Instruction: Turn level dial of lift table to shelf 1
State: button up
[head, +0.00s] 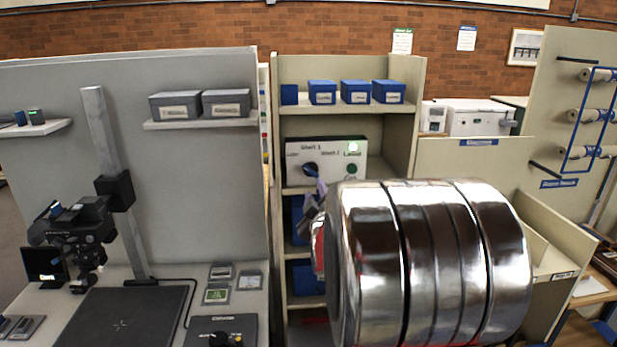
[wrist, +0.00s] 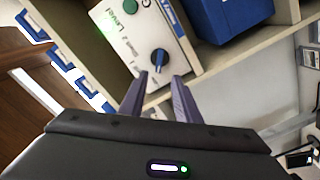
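The level dial (wrist: 160,57) is a dark round knob with a blue bar, on the white control panel (wrist: 140,30) in the wrist view. The bar points down in that picture, toward the gap between my fingers. The head view shows the panel (head: 333,150) on the shelf unit, with "Shelf 3", "Shelf 2" and "Level" lettering, and the dial (head: 310,169) at its lower left. A "Shelf 1" mark cannot be read. My gripper (wrist: 158,82) is open and empty, its purple fingertips just short of the dial. Contact does not show. In the head view my gripper (head: 314,190) overlaps the panel's lower edge.
A green light (head: 352,147) glows on the panel, above a green button (head: 351,170). Blue boxes (head: 355,92) stand on the shelf above. Another blue box (wrist: 230,15) sits beside the panel in the wrist view. A bench with a black mat (head: 120,318) is at left.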

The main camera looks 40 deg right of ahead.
aim_at(310, 173)
jog(key=x, duration=1.1)
jog(key=shift+w+d, duration=0.2)
jog(key=shift+d, duration=0.05)
jog(key=shift+c, duration=0.5)
grip_shut()
jog(key=shift+a+f, duration=0.1)
jog(key=shift+a, duration=0.25)
jog(key=shift+d, duration=0.25)
